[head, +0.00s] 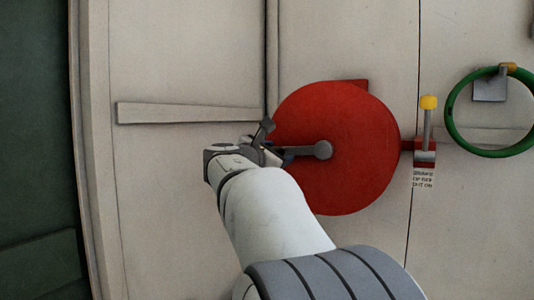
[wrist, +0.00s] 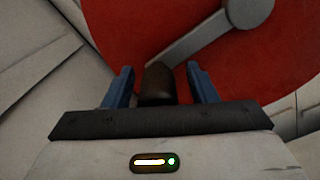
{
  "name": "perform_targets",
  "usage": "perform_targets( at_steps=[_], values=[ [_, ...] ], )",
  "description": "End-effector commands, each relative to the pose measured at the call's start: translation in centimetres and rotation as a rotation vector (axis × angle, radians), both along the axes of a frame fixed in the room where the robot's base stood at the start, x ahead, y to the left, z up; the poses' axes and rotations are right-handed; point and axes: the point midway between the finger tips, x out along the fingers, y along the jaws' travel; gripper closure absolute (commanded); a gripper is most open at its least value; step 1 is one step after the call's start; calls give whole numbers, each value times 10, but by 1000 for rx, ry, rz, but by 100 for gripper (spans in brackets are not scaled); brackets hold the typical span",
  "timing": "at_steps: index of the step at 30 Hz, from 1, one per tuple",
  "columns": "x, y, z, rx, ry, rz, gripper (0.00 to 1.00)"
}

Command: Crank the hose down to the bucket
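A large red reel disc (head: 355,165) is on the pale wall, with a grey crank arm (head: 305,152) running left from its hub. In the wrist view the crank arm (wrist: 205,35) runs down to a dark brown handle (wrist: 157,86). My gripper (wrist: 161,78) is open, with its two blue fingers on either side of the handle and a gap showing on each side. In the head view my gripper (head: 274,145) is at the disc's left edge, and my arm hides the handle. No bucket is in view, and I cannot make out a hose on the reel.
Right of the disc is a lever (head: 427,125) with a yellow tip and a small label below it. A green ring (head: 449,120) hangs from a grey bracket further right. A pale horizontal bar (head: 185,113) is on the wall at left. A dark green area (head: 35,130) fills the far left.

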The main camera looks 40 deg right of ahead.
Motion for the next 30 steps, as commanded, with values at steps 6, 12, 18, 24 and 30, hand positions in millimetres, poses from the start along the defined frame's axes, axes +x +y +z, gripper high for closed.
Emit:
perform_targets(
  at_steps=[6, 12, 18, 24, 30],
  values=[
    [0, 0, 0, 0, 0, 0, 65],
    [0, 0, 0, 1, 0, 0, 81],
    [0, 0, 0, 1, 1, 0, 98],
    [-1, 5, -1, 2, 0, -1, 100],
    [-2, -1, -3, -8, 23, -4, 100]
  ],
)
